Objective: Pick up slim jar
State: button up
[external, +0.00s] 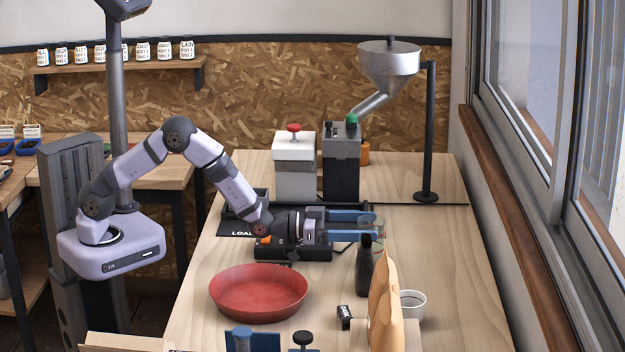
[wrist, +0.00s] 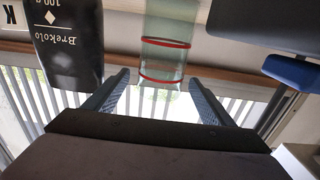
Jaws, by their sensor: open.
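The slim jar is clear glass with two red bands in the wrist view (wrist: 166,58), upside down in that picture at top centre. In the external view, a faint clear glass shape (external: 369,222) shows at my fingertips; it is partly hidden and hard to make out. My gripper (external: 377,223) lies level and low over the table, its blue fingers pointing right. It is open, and in the wrist view its fingertips (wrist: 159,78) lie to either side of the jar's line. I cannot tell whether a finger touches the glass.
A black labelled pack (wrist: 68,40) shows at left in the wrist view. A red bowl (external: 258,292), a paper bag (external: 384,305) and a white cup (external: 412,304) stand nearer. Grinders (external: 341,172) stand behind. Table at right is clear.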

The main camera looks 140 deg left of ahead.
jog(key=shift+c, duration=0.4)
jog(key=c, duration=1.5)
jog(key=shift+r, duration=0.1)
notch_tip(320, 180, up, 10)
jog(key=shift+b, duration=0.8)
